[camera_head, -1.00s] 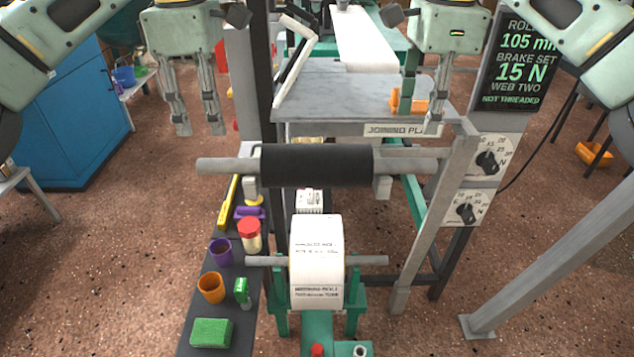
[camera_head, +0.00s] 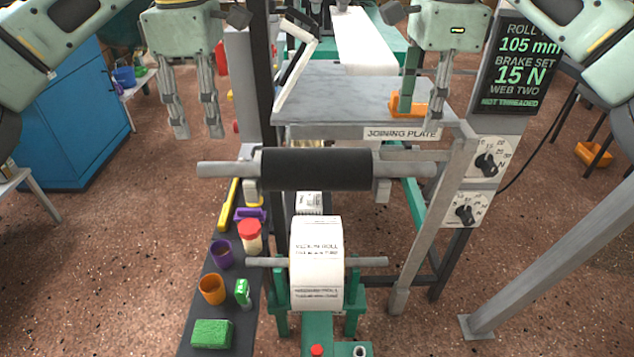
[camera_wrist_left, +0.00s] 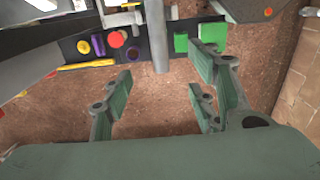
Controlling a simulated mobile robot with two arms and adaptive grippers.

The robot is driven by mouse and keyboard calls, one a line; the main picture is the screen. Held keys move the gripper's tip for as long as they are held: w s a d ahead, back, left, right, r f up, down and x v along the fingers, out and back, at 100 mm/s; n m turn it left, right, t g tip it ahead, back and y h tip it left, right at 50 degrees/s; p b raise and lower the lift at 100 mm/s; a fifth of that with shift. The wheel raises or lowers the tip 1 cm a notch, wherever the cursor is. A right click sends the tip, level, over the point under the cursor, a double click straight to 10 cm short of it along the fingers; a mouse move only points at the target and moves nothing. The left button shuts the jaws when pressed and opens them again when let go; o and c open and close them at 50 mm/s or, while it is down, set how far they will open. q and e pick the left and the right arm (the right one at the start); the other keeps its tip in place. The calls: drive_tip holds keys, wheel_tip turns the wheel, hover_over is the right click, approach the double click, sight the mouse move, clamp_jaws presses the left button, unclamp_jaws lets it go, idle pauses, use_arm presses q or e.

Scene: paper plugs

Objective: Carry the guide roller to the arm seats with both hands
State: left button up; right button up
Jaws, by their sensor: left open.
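The guide roller (camera_head: 316,169) is a black cylinder with a grey shaft sticking out at both ends. It lies level across two light grey supports, one near each end. My left gripper (camera_head: 197,132) is open and empty, above and behind the roller's left shaft end, apart from it. In the left wrist view the same gripper (camera_wrist_left: 160,102) has its fingers spread, with the grey shaft end (camera_wrist_left: 157,45) showing beyond the gap. My right gripper (camera_head: 421,122) is open and empty, above the right shaft end, in front of the joining plate. I cannot tell the arm seats apart for certain.
A white paper roll (camera_head: 316,265) on a grey shaft stands below in a green stand. A dark shelf to its left holds cups, a red-lidded jar (camera_head: 250,236) and a green sponge (camera_head: 211,333). An orange object (camera_head: 405,107) lies on the joining plate (camera_head: 350,92).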

wheel_tip(320, 180, up, 8)
drive_tip(key=p, duration=0.6)
drive_tip(key=shift+f+p, duration=0.25)
drive_tip(key=shift+p, duration=0.15)
drive_tip(key=o, duration=0.4)
drive_tip(key=shift+c, duration=0.2)
drive_tip(key=shift+r, duration=0.1)
wheel_tip(320, 180, up, 7)
drive_tip(key=p, duration=0.8)
